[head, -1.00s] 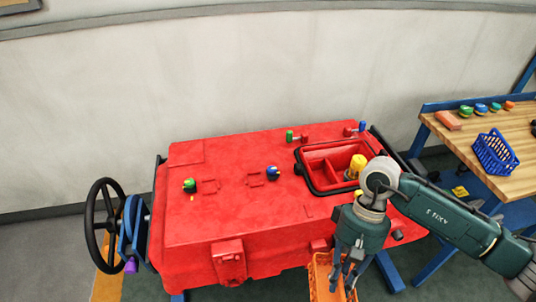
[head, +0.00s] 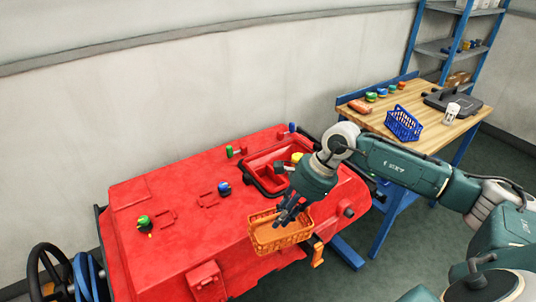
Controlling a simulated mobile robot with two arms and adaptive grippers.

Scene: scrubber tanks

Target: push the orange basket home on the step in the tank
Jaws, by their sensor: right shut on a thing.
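The orange basket (head: 268,243) hangs from my right gripper (head: 288,212), which is shut on its rim. The basket is roughly level, over the front right edge of the red machine; whether it touches the machine I cannot tell. The tank (head: 262,172) is an open, dark-rimmed well in the red top, just behind the basket and gripper. My right wrist covers the right part of the tank. The step inside it cannot be made out. A yellow part (head: 297,157) shows at the tank's far right. My left gripper is not in view.
Green and blue knobs (head: 223,188) stand on the red top (head: 180,215), left of the tank. A wooden bench (head: 440,125) with a blue basket (head: 403,124) stands at the right. A black handwheel (head: 48,270) is at the lower left. Floor is clear at the right.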

